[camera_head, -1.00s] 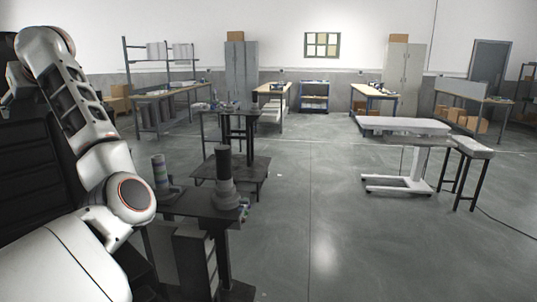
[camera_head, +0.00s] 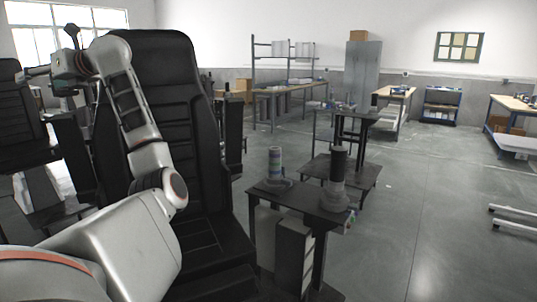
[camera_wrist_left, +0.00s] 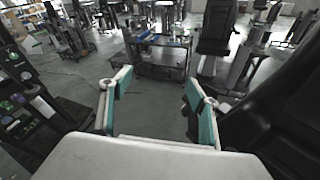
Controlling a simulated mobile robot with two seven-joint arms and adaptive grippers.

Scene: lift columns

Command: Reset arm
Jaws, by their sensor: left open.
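My left arm (camera_head: 136,110) comes in from the lower left in the head view and rises in front of a black seat. My left gripper (camera_head: 62,64) is at the upper left, small and partly confused with the dark background. In the left wrist view the left gripper (camera_wrist_left: 160,95) is open and empty. Its two teal-padded fingers stand well apart, with bare floor showing between them. My right arm and right gripper are not in view.
A tall black seat (camera_head: 180,110) stands right behind my left arm; whether they touch cannot be told. A dark stand (camera_head: 300,200) with two stacked columns is to its right. Open grey floor (camera_head: 410,220) lies right of that. A low bench (camera_wrist_left: 160,62) shows ahead in the left wrist view.

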